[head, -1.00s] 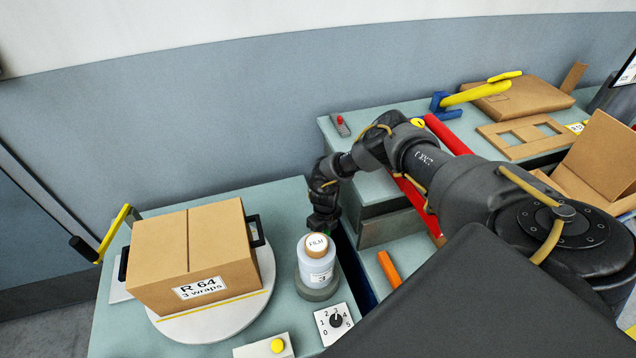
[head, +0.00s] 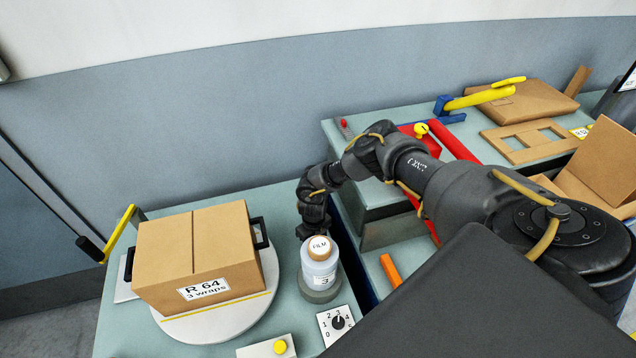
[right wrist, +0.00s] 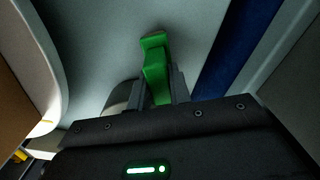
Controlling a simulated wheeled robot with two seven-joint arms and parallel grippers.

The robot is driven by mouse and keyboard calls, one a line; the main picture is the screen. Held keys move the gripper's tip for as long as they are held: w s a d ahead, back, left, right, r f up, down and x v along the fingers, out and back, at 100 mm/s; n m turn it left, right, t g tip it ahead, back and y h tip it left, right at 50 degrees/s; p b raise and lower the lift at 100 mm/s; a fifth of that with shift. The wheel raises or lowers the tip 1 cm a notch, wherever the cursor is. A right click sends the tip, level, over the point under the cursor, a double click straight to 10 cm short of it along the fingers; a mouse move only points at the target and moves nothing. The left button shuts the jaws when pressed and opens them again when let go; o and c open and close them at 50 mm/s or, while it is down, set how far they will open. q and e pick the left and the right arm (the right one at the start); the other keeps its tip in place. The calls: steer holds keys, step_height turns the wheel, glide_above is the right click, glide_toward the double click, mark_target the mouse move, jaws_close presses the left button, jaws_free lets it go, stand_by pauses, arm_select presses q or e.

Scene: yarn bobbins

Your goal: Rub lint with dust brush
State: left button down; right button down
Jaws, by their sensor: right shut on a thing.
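In the head view the green thing is hidden. I cannot tell whether it is a dust brush; no bristles show. No lint can be made out. My left gripper is not in view.
A carton (head: 160,251) marked "R 64, 3 wraps" sits on a round white turntable (head: 215,327). A dial (head: 338,322) and a yellow button (head: 280,346) are in front. An orange bar (head: 390,270) and a red bar (head: 455,139) lie to the right.

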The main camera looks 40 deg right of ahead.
steer(key=a, duration=0.1)
steer(key=w+a, duration=0.1)
steer(key=a, duration=0.1)
step_height(320, 180, up, 8)
steer(key=p, duration=0.6)
steer(key=shift+r, duration=0.15)
steer(key=shift+w, duration=0.1)
stand_by(0.3)
